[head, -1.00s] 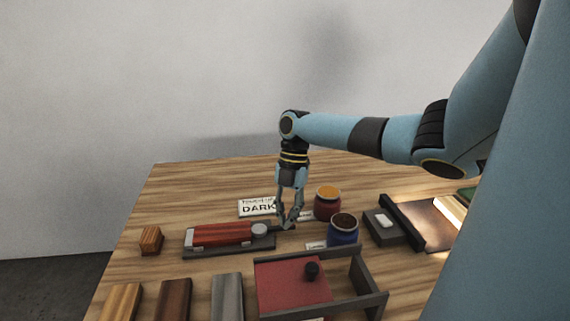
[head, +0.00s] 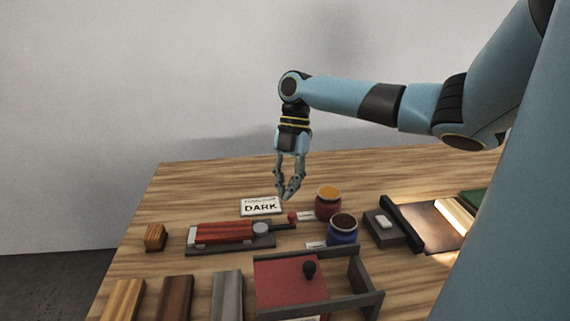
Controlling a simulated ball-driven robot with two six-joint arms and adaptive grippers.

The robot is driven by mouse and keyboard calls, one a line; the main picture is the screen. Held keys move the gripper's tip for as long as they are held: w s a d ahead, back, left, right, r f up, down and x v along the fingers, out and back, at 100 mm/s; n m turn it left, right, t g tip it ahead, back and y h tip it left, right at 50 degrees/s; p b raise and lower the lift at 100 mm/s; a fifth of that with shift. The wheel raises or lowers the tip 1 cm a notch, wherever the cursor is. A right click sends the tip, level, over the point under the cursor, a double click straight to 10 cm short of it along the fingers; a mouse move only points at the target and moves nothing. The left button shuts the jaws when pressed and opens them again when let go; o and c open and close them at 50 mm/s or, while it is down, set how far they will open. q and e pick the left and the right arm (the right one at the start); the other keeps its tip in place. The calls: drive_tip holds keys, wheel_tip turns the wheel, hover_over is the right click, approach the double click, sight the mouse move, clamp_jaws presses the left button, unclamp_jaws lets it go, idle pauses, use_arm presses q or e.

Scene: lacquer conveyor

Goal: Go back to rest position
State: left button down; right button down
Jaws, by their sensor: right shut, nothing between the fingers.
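My right gripper (head: 290,192) hangs fingers down above the wooden table, just behind the right end of a red device. Its fingertips are together and hold nothing. My right arm reaches in from the right side of the head view. The left gripper does not show in the head view.
Below the gripper lie the red device on its dark base (head: 224,233) and a sign reading DARK (head: 261,206). A red jar (head: 328,204) and a blue jar (head: 342,229) stand to the right. A framed red panel (head: 290,281) and several blocks are in front. The back left table is clear.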

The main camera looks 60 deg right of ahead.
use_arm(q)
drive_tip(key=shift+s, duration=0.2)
use_arm(e)
drive_tip(key=shift+d+r, duration=0.1)
drive_tip(key=shift+r, duration=0.15)
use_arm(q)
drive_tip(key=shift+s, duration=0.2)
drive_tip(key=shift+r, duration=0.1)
use_arm(e)
drive_tip(key=shift+r, duration=0.1)
